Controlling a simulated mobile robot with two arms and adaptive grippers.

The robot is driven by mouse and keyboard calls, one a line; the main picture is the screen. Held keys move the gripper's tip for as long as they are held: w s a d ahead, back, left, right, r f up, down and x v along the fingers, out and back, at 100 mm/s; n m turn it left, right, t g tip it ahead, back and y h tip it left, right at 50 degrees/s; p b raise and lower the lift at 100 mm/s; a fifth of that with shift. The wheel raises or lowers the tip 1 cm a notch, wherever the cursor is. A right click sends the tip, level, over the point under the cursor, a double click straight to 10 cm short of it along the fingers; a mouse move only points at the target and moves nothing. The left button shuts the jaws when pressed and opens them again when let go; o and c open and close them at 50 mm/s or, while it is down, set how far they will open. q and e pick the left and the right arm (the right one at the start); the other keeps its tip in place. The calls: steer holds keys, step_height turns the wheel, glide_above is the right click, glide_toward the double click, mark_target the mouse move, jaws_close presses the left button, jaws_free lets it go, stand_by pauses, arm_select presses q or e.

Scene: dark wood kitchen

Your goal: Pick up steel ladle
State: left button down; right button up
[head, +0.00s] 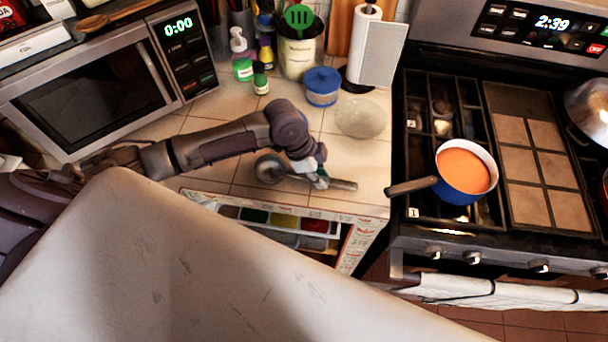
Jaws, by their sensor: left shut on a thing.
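The steel ladle (270,168) is over the tiled counter near its front edge. Its round bowl is to the left and its handle points right, towards the stove. My left gripper (319,179) comes from the left over the counter and is shut on the ladle's handle. The fingers cover part of the handle. I cannot tell whether the ladle still touches the counter. My right gripper is not in view.
A blue-lidded jar (322,88) and a pale round plate (360,117) stand behind the gripper. A microwave (90,100) is at left. On the stove at right is a blue pot (462,183) of orange liquid, its handle reaching left.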

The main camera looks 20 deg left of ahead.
arm_select(q)
steer(key=shift+r, duration=0.1)
step_height(320, 180, up, 10)
steer(key=b, duration=0.2)
stand_by(0.4)
stand_by(1.2)
